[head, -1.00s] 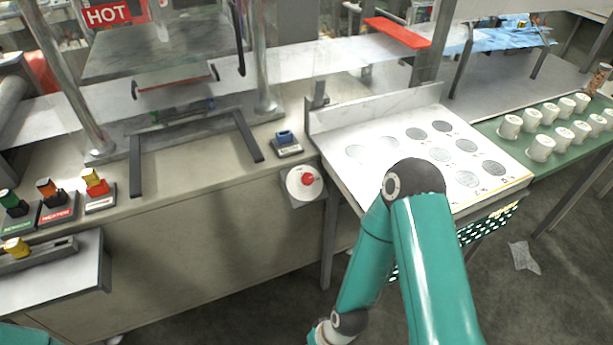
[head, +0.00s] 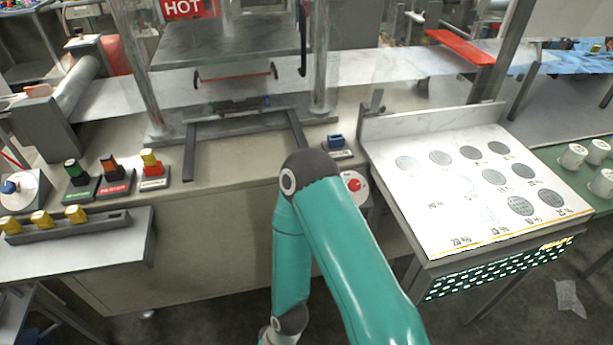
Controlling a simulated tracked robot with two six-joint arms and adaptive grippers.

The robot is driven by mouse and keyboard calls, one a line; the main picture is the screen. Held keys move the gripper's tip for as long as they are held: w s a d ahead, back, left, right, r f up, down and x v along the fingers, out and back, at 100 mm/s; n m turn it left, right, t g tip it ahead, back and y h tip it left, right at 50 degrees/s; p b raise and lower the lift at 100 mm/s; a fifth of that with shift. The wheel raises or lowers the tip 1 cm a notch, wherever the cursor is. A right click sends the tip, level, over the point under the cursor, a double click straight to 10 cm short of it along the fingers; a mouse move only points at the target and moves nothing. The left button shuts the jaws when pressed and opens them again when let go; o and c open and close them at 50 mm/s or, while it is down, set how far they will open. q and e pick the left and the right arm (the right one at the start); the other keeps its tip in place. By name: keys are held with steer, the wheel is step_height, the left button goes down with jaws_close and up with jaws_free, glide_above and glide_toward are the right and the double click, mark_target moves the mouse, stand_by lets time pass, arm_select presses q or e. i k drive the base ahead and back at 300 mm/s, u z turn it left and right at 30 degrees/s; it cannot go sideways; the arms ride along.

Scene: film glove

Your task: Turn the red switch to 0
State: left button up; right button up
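A round red knob (head: 353,184) sits on a pale dial (head: 363,196) on the front of the bench, left of the white sloped board. My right arm crosses in front and hides part of the dial; any 0 mark on it is too small to read. The arm's elbow is up and its forearm runs down out of the bottom of the view, so my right gripper is not visible. My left gripper is not in view either.
A green (head: 76,172), an orange (head: 111,169) and a yellow-and-red switch block (head: 151,163) stand on the bench at left. A blue knob (head: 10,187) on a white dial is at the far left. A white sloped board (head: 450,225) stands right of the red knob.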

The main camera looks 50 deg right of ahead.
mark_target(354, 185)
steer(key=z, duration=0.75)
steer(key=i, duration=0.15)
steer(key=u, duration=2)
steer(key=k, duration=1)
steer(key=z, duration=1.25)
steer(key=i, duration=0.85)
steer(key=z, duration=0.05)
steer(key=k, duration=0.9)
steer(key=z, duration=0.1)
